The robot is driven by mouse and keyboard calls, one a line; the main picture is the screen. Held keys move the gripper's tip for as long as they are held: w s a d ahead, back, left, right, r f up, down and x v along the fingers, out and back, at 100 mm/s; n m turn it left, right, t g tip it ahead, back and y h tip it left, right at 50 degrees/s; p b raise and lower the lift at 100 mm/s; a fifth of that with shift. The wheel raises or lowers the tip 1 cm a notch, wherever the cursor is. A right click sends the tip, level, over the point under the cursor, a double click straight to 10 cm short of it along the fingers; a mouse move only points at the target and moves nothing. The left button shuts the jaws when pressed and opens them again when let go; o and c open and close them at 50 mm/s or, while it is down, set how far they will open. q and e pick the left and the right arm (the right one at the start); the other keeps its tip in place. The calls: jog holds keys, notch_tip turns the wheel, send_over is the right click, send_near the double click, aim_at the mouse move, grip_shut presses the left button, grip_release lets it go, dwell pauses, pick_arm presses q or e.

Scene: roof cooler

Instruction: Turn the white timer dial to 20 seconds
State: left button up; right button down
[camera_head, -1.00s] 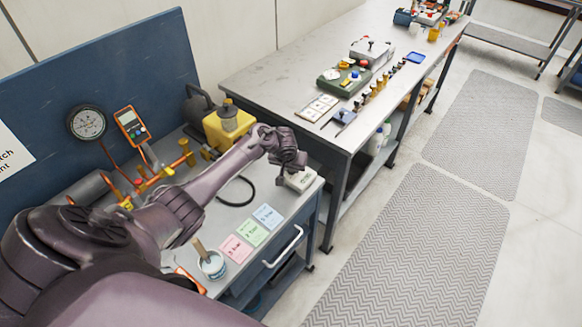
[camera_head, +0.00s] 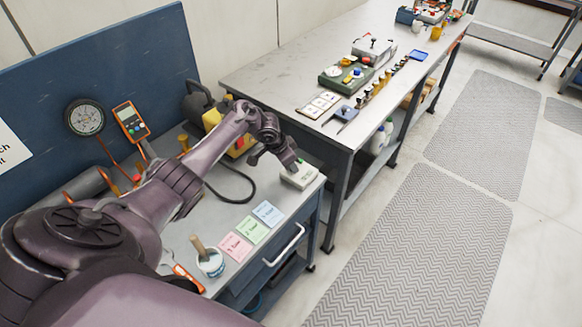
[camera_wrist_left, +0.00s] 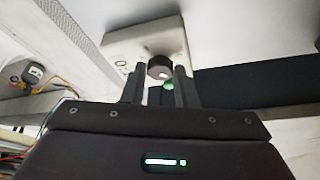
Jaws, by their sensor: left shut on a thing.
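The timer is a small whitish box (camera_head: 300,178) at the right end of the near bench. In the left wrist view it is a pale box (camera_wrist_left: 118,48) with a dark round dial (camera_wrist_left: 159,67) on its face and a green spot (camera_wrist_left: 168,85) beside the dial. My left gripper (camera_head: 291,167) reaches down to the box from the upper left. In the left wrist view its two dark fingers (camera_wrist_left: 158,80) stand on either side of the dial, shut on it. The dial's markings and setting cannot be read. My right gripper is not in view.
Pink, green and blue cards (camera_head: 251,230) lie in front of the timer. A cup with a brush (camera_head: 210,262) stands nearer me. A black cable (camera_head: 238,187) curves behind the cards. A long grey table (camera_head: 285,75) with several items stands beyond.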

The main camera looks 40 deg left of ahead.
pick_arm(q)
jog(key=m+b, duration=0.2)
jog(key=b, duration=0.1)
jog(key=m+g+h+b, duration=0.1)
jog(key=b, duration=0.1)
jog(key=m+b, duration=0.2)
jog(key=b, duration=0.1)
jog(key=shift+w+a+f+m+h+b, duration=0.2)
jog(key=shift+a+f+m+h+b, duration=0.1)
jog(key=shift+h+b, duration=0.1)
jog(key=shift+r+m+g+b, duration=0.3)
jog(key=shift+m+g+b, duration=0.4)
jog(key=shift+b, duration=0.45)
jog(key=o, duration=1)
jog(key=shift+r, duration=0.1)
jog(key=p+v, duration=0.7)
jog(key=shift+s+a+r+p, duration=0.15)
jog(key=shift+r+p, duration=0.15)
jog(key=shift+p, duration=0.1)
